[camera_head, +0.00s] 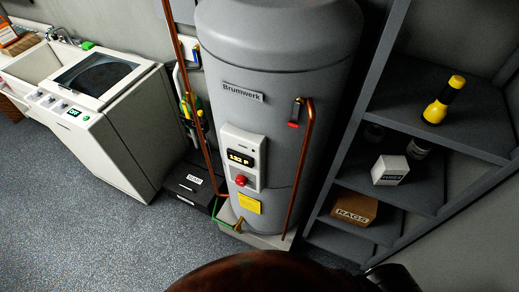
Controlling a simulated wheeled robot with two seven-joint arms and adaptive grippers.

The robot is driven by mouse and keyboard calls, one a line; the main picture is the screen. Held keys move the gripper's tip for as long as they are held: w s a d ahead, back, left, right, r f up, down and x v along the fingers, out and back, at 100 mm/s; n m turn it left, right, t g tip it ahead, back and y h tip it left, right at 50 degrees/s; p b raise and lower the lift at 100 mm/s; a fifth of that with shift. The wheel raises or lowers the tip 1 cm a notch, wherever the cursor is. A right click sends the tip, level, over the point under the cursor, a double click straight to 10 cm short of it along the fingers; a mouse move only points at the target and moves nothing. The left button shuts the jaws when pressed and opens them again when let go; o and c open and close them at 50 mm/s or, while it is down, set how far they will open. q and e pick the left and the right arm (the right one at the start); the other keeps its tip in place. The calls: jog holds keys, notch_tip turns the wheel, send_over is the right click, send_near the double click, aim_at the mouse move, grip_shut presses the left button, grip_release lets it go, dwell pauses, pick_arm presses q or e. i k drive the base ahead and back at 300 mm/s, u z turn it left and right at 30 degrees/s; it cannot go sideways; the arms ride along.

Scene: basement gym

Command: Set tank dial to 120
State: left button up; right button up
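The tall grey water tank (280,110), labelled "Brumwerk", stands upright in the middle of the view. A white control panel (254,142) is on its lower front. The panel's small dark display (240,158) shows amber digits that look like "132 F". The red dial (241,181) sits just below the display; its exact turn is too small to read. Neither gripper can be made out. A dark reddish-brown rounded shape and a black part at the bottom edge look like parts of my own body, and nothing of mine touches the dial.
Copper pipes (301,165) run down the tank's front right and left side. A yellow label (249,203) is below the dial. A black box (191,184) and a white washer (110,120) stand left. Floor at lower left is clear.

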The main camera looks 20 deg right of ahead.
aim_at(241, 180)
jog(key=u, duration=2.55)
jog(key=i, duration=2.2)
jog(key=z, duration=3.6)
